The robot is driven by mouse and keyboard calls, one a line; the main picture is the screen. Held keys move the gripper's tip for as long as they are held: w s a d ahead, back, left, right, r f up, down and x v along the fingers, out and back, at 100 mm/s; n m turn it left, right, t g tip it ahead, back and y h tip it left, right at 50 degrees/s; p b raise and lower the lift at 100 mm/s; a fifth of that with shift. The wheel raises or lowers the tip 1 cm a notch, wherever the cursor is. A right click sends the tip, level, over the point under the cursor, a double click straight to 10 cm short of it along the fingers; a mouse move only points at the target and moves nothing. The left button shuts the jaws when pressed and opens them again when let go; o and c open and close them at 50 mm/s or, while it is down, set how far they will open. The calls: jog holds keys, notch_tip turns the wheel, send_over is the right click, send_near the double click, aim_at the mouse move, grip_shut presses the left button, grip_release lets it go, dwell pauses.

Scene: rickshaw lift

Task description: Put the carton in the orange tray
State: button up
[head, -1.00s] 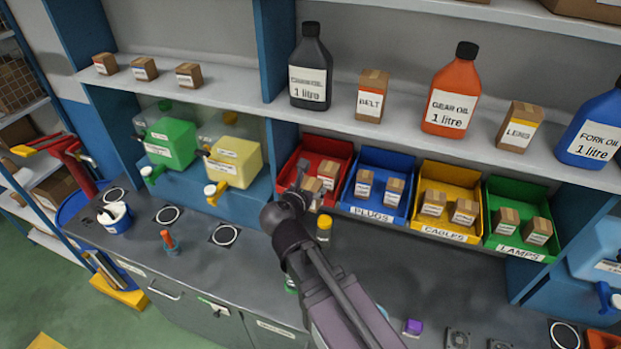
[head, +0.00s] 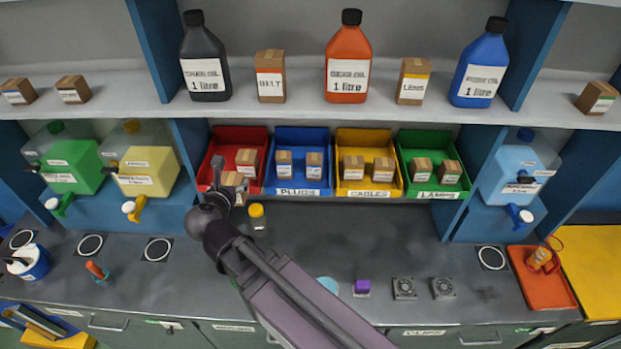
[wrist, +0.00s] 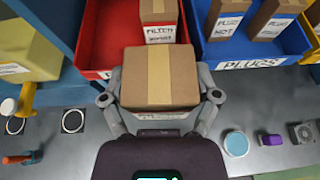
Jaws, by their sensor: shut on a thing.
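My gripper (wrist: 160,102) is shut on a brown carton (wrist: 160,75) with a tan tape strip, seen close in the wrist view. In the head view the held carton (head: 232,181) is at the front of the red bin (head: 212,160), partly hidden by my gripper (head: 222,192). Another carton (wrist: 158,20) with a white label stands in the red bin behind it. The orange tray (head: 541,283) lies on the bench at the far right, with a small orange and yellow item (head: 541,260) in it. My arm reaches left, away from the tray.
A yellow-capped jar (head: 257,217) stands just right of my gripper. A purple block (head: 362,287) and fans (head: 404,288) sit near the bench front. Blue (head: 297,187), yellow (head: 370,188) and green (head: 434,188) bins line the back. The middle bench is mostly clear.

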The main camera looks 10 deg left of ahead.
notch_tip(320, 180, down, 17)
jog(key=b, duration=1.6)
jog(key=shift+b, duration=0.35)
jog(key=shift+s, duration=0.2)
